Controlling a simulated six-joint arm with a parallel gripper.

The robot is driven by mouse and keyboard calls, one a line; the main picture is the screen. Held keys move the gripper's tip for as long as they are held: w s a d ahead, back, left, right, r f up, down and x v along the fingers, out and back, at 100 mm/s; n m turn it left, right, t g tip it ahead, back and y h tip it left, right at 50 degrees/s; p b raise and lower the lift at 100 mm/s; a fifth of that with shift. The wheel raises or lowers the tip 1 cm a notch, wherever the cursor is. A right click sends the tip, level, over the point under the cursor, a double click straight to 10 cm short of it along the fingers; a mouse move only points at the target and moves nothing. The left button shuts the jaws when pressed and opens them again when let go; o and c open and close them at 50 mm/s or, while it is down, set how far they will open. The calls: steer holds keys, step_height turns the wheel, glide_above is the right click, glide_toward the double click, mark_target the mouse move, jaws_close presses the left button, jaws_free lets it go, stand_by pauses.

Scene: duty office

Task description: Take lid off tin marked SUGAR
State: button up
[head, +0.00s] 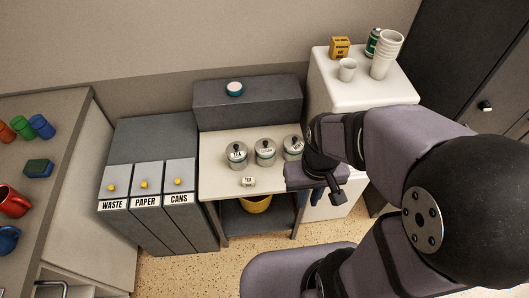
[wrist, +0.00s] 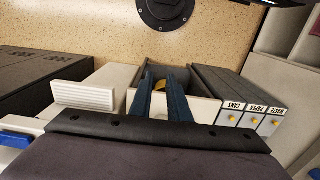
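Three round tins with dark knobbed lids stand in a row on the pale table (head: 215,180) in the head view. The left tin (head: 236,155) reads TEA. The middle tin (head: 265,154) has a label too small to read surely. The right tin (head: 292,150) is partly covered by my arm, and its label is mostly hidden. All three lids appear seated. My gripper (wrist: 162,82) shows in the wrist view as two blue fingers with a gap between them, empty. No tin shows in the wrist view. In the head view my wrist is just right of the right tin.
A small TEA card (head: 248,182) lies before the tins. A dark raised block (head: 260,108) with a teal-rimmed white dish (head: 234,89) stands behind. WASTE, PAPER and CANS bins (head: 147,190) stand left. A white cabinet (head: 350,95) with cups (head: 386,55) stands right.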

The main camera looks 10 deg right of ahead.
steer(key=o, duration=1.6)
steer(key=shift+o, duration=0.2)
